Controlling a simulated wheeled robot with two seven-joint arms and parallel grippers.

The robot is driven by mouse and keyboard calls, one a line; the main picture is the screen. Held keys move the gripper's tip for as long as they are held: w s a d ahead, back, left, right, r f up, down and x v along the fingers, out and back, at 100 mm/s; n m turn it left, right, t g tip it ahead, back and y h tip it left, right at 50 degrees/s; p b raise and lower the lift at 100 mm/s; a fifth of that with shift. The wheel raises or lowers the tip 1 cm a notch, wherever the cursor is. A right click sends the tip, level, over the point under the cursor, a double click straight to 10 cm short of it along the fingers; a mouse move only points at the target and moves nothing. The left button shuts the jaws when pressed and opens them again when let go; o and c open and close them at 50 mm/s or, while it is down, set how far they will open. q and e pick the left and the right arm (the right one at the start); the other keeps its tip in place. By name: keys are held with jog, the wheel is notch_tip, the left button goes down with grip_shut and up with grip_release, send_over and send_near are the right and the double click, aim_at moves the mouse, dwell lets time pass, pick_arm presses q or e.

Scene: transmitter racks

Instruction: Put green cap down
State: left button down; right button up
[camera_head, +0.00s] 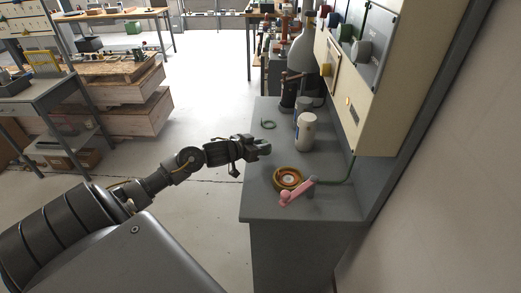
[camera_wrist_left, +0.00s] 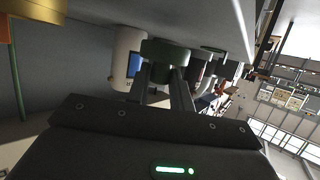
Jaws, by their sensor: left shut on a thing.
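My left gripper (camera_head: 262,148) reaches in from the left over the near left edge of the grey workbench (camera_head: 262,207). In the left wrist view its two fingers (camera_wrist_left: 163,70) are shut on a dark green round cap (camera_wrist_left: 165,49), held at the fingertips. The cap is hard to make out in the head view. Whether the cap touches the bench, I cannot tell. My right gripper is not in view.
A round brown and brass ring (camera_head: 277,182) and a pink handled tool (camera_head: 297,194) lie at the bench's near end. A white jar (camera_head: 306,133) stands behind them, and a thin green loop (camera_head: 268,125) lies left of it. A cream wall cabinet (camera_head: 375,110) overhangs the right side.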

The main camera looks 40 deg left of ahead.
pick_arm(q)
jog(key=shift+f, duration=1.2)
jog(key=c, duration=1.2)
grip_release()
jog(key=shift+f, duration=0.1)
jog(key=shift+c, duration=0.2)
jog(key=v, duration=1.2)
jog(key=shift+s, duration=0.1)
